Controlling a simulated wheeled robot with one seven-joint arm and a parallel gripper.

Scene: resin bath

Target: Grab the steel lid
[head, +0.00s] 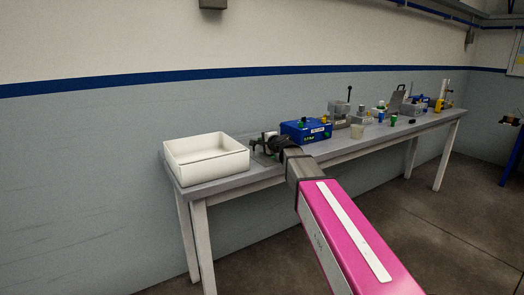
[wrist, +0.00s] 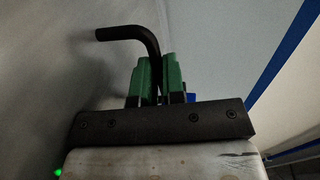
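In the wrist view, a black bent handle (wrist: 128,34) rises between the two green fingers of my gripper (wrist: 158,72) and hooks to the left. The fingers stand close together on both sides of the handle, with little gap. A dull grey surface (wrist: 45,75) fills the left of that view; it may be the steel lid or the bench top. In the head view, my gripper (head: 264,146) is at the bench, just right of the white basin. The lid is not clearly seen there; my gripper and wrist cover the spot.
The white open basin (head: 207,168) stands on the left end of the bench (head: 225,187). A blue box (head: 305,131) is close to the right of my gripper. A pale cup (head: 357,131), a grey press-like device (head: 339,113) and several small bottles stand farther right.

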